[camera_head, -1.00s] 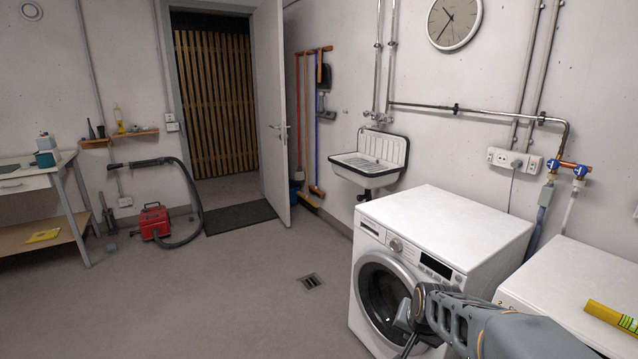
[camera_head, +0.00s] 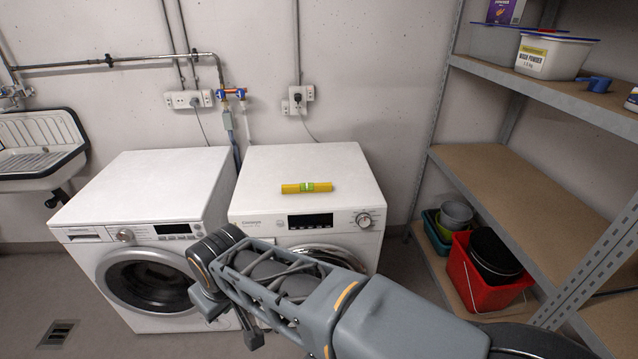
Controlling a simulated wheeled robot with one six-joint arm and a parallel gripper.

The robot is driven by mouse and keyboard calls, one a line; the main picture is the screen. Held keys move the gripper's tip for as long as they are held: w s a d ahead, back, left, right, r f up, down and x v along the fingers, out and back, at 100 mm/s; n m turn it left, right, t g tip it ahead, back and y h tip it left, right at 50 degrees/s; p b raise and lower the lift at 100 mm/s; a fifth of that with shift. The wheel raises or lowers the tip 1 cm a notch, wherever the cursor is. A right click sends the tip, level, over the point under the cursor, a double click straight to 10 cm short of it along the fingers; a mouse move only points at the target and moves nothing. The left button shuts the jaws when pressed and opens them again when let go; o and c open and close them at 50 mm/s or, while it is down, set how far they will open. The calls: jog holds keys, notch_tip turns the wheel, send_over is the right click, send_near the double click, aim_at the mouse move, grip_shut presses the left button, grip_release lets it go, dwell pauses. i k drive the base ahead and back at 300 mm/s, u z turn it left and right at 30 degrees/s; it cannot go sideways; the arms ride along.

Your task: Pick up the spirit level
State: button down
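The spirit level (camera_head: 292,188) is a short yellow bar with a green middle part. It lies flat on the white top of the right washing machine (camera_head: 268,163), near the front edge and above the dark display. My arm reaches in from the lower right. My gripper (camera_head: 231,330) hangs in front of the machines, lower in the picture and left of the spirit level. Its two dark fingers are apart with nothing seen between them. It does not touch the level.
A second washing machine (camera_head: 150,187) stands at left with a bare top. A sink (camera_head: 40,146) is on the wall further left. Metal shelves (camera_head: 500,185) stand close at right, holding a wash powder tub (camera_head: 550,60) and a red bucket (camera_head: 470,285). Pipes and sockets run along the wall.

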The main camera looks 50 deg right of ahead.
aim_at(302, 187)
jog(key=z, duration=0.95)
